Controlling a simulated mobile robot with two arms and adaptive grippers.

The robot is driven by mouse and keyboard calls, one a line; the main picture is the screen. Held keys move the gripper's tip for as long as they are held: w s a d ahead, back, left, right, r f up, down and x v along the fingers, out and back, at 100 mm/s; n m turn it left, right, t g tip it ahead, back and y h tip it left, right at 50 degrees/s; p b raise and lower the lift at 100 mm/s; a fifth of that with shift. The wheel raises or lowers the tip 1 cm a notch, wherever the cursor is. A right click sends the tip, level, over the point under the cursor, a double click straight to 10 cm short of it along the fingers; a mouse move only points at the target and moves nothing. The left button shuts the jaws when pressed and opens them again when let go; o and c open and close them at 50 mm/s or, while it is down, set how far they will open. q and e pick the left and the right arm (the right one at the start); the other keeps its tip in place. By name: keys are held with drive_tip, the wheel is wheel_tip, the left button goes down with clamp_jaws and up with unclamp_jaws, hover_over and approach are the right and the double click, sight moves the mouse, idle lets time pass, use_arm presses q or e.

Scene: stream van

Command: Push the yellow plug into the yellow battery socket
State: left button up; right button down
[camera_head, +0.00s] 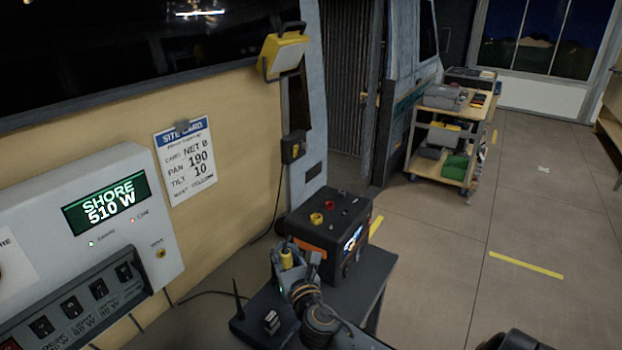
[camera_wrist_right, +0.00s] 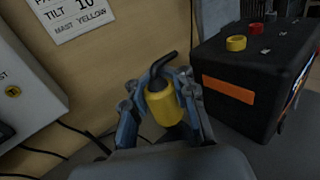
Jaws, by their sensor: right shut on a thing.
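My right gripper (camera_head: 290,262) is shut on the yellow plug (camera_head: 286,258), beside the left side of the black battery box. In the right wrist view the plug (camera_wrist_right: 163,105) sits between the two fingers of the gripper (camera_wrist_right: 160,100), with its black bent cable end pointing up. The battery (camera_head: 345,228) stands on a dark table. On its top is a yellow ring socket (camera_head: 316,219), with a red one behind it; the yellow socket also shows in the right wrist view (camera_wrist_right: 236,43). The plug is apart from the socket. My left gripper is not in view.
A grey panel (camera_head: 80,235) with switches and a green display stands at the left. A small black box with an antenna (camera_head: 240,305) and a small metal item (camera_head: 271,321) lie on the table. A tool cart (camera_head: 440,150) stands farther back, with open floor to the right.

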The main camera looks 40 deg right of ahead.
drive_tip(key=w+d+r+m+g+h, duration=0.1)
drive_tip(key=w+d+r, duration=0.3)
drive_tip(key=d, duration=0.5)
drive_tip(key=w+d+r+m+g+h, duration=0.2)
drive_tip(key=w+d+r+m+h, duration=0.1)
drive_tip(key=d, duration=0.5)
drive_tip(key=shift+w+d+r+h+p, duration=0.4)
drive_tip(key=shift+w+r+h+p, duration=0.1)
drive_tip(key=shift+r+h, duration=0.25)
drive_tip(key=b, duration=0.3)
hover_over(316, 218)
drive_tip(key=shift+f, duration=2.35)
drive_tip(key=shift+s+f+b, duration=0.1)
drive_tip(key=shift+f+b, duration=0.5)
drive_tip(key=shift+f, duration=0.75)
drive_tip(key=c, duration=1)
unclamp_jaws()
